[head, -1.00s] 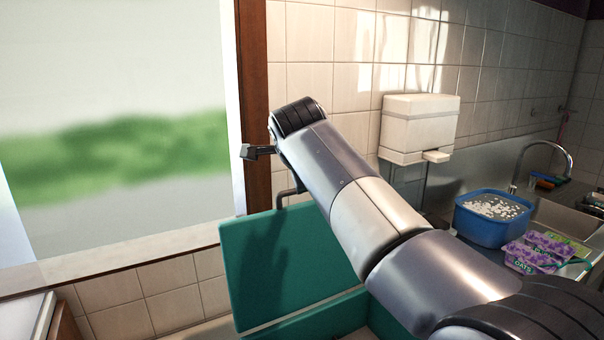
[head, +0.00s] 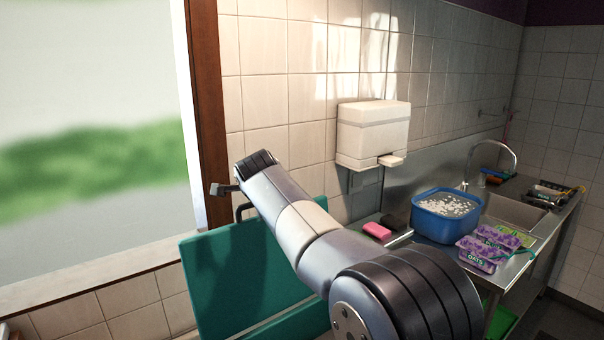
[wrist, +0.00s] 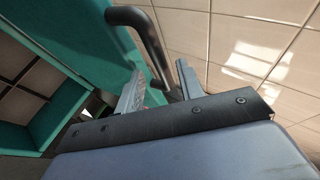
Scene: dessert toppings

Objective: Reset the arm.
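My arm (head: 305,230) reaches from the lower right up to the left, over a teal box with a raised lid (head: 235,280). My gripper's fingers are hidden behind the arm's end in the head view. In the wrist view my gripper (wrist: 160,78) is open, its two pale fingers apart. A dark bent bar (wrist: 145,35) shows by the gap between the fingers; whether it touches them I cannot tell. I see nothing held.
A white dispenser (head: 373,137) hangs on the tiled wall right of my arm. A blue tub (head: 445,230), purple oats packs (head: 482,250) and a pink block (head: 377,230) are on the metal sink counter (head: 525,238). A brown window frame (head: 206,110) stands at left.

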